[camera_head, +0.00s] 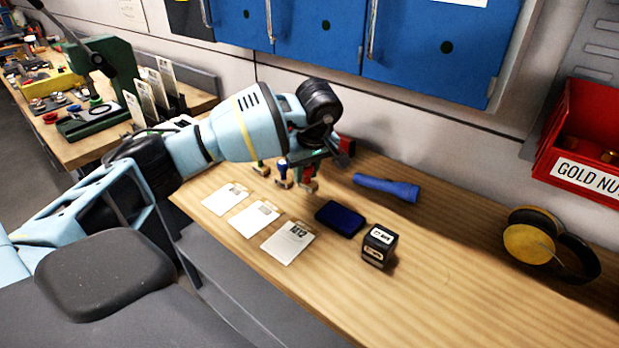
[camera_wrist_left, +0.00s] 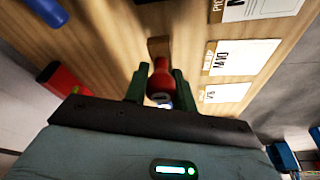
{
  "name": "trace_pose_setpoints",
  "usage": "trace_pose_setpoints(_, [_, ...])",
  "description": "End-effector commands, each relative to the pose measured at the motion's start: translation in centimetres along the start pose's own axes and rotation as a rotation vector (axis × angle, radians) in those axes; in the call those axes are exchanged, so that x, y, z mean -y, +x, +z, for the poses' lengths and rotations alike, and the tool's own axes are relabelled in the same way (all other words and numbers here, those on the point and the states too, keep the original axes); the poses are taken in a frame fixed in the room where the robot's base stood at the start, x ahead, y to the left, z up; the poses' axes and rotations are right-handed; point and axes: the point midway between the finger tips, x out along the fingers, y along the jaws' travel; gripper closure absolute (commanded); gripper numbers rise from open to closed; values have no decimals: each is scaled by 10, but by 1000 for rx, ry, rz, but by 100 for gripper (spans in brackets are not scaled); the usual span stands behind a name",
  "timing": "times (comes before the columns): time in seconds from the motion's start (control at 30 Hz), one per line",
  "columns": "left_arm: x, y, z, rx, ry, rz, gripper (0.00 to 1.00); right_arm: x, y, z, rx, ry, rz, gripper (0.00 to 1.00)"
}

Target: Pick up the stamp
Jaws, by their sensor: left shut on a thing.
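My left gripper (camera_head: 306,168) reaches down over the workbench in the head view. It is shut on the handle of a red stamp (camera_head: 308,186). The left wrist view shows the gripper's two green fingers (camera_wrist_left: 160,82) on either side of the red handle (camera_wrist_left: 161,70), with the stamp's wooden block (camera_wrist_left: 159,46) past them. I cannot tell whether the block touches the bench. A blue stamp (camera_head: 283,173) and a green stamp (camera_head: 260,167) stand just left of it, partly behind my arm. My right gripper is not in view.
White cards (camera_head: 288,242) lie in front of the stamps. A dark blue ink pad (camera_head: 340,218), a black box (camera_head: 379,245) and a blue flashlight (camera_head: 388,187) lie to the right. Ear defenders (camera_head: 550,243) are farther right. The front right bench (camera_head: 440,300) is clear.

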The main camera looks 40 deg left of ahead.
Motion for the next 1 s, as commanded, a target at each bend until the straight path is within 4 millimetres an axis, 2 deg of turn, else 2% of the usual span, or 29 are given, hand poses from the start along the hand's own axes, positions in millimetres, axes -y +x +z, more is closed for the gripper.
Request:
trace_pose_setpoints(0.23, [47, -8, 11, -2, 2, -2, 97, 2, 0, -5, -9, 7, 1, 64])
trace_pose_setpoints(0.6, [116, -18, 30, 0, 1, -5, 97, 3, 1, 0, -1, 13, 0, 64])
trace_pose_setpoints(0.8, [136, -22, 36, 0, 0, -3, 97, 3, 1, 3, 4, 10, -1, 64])
trace_pose_setpoints(1.0, [144, -24, 38, 0, 1, -3, 97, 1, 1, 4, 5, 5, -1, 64])
